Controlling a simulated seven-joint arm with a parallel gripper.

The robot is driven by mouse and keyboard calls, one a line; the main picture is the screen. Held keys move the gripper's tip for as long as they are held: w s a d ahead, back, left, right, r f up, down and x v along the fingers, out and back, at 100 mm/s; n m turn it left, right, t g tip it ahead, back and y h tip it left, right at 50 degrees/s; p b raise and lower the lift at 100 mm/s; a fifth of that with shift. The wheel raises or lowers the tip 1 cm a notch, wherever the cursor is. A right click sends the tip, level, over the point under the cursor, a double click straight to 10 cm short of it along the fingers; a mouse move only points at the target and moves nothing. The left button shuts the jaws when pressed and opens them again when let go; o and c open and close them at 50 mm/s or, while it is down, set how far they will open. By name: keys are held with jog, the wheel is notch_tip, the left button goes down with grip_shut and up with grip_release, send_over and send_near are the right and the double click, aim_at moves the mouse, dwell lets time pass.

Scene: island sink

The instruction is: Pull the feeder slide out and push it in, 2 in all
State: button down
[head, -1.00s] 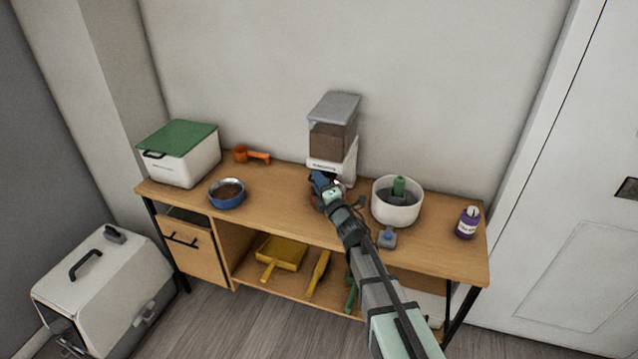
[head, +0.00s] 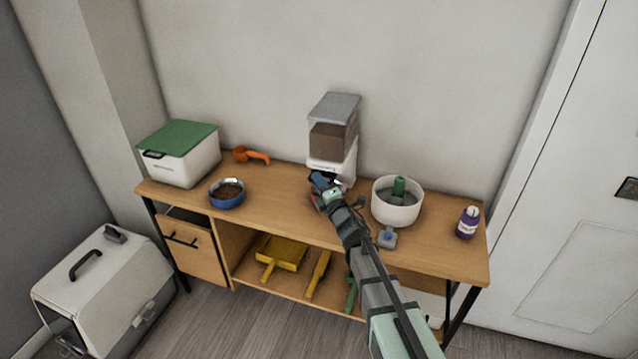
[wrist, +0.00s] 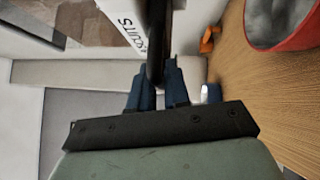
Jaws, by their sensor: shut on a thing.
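The feeder (head: 334,140) stands at the back of the wooden bench, with a grey lid, a clear hopper of brown food and a white base. My gripper (head: 322,181) is at the front of that base. In the wrist view my blue fingers (wrist: 158,92) are closed on a dark upright bar, the feeder slide's handle (wrist: 157,45). My gripper hides most of the slide in the head view, so I cannot tell how far out it is. Part of the white base with lettering (wrist: 130,22) shows beside the handle.
A red bowl (wrist: 290,30) sits close by under the feeder, mostly hidden in the head view. A white pot (head: 396,211) and purple bottle (head: 467,224) stand right. A blue bowl (head: 228,202), orange scoop (head: 258,157) and green-lidded box (head: 181,165) stand left.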

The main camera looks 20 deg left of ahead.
jog(key=s, duration=0.3)
jog(key=shift+s, duration=0.2)
jog(key=c, duration=1.2)
grip_release()
jog(key=v, duration=1.3)
jog(key=shift+s+d, duration=0.25)
jog(key=shift+d, duration=0.05)
jog(key=shift+f, duration=0.1)
